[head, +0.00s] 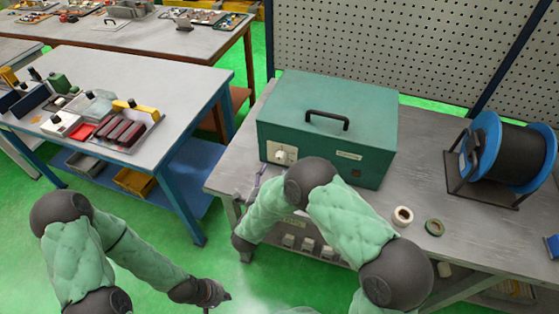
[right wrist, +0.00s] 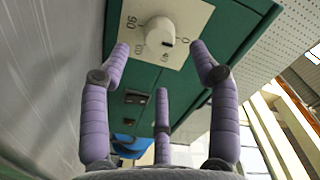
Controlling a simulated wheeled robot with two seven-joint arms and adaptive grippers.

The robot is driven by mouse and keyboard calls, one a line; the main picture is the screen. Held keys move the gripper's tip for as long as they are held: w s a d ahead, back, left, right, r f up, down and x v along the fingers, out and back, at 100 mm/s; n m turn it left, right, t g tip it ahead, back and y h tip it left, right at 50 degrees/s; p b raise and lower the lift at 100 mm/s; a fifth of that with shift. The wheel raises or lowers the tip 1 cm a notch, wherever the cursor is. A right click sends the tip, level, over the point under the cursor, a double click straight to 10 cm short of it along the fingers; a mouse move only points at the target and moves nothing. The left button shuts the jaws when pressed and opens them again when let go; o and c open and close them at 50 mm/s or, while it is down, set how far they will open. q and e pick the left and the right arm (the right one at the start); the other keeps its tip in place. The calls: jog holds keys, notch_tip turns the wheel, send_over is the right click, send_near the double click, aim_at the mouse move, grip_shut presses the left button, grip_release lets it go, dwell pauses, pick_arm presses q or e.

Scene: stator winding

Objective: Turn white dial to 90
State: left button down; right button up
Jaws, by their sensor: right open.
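The white dial (head: 283,155) is on the front of a green box (head: 340,115) on the workbench. In the right wrist view, the dial (right wrist: 160,37) sits on a pale plate (right wrist: 190,18) with printed marks; "90" shows at upper left. A small dark mark is on the dial's lower right side; I cannot tell which value it indicates. My right gripper (right wrist: 160,52) is open, its purple fingers spread below and to both sides of the dial, with visible gaps. My left gripper (head: 213,294) hangs low over the floor, away from the box; its jaw state is unclear.
A cable spool (head: 510,150) with blue flanges stands at right on the workbench (head: 460,240). A separate table (head: 160,85) with parts stands at left. A perforated panel (head: 400,50) is behind the box.

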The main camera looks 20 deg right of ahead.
aim_at(279, 161)
jog(key=b+x, duration=0.1)
jog(key=x, duration=0.6)
jog(key=shift+c, duration=0.3)
jog(key=c, duration=1.1)
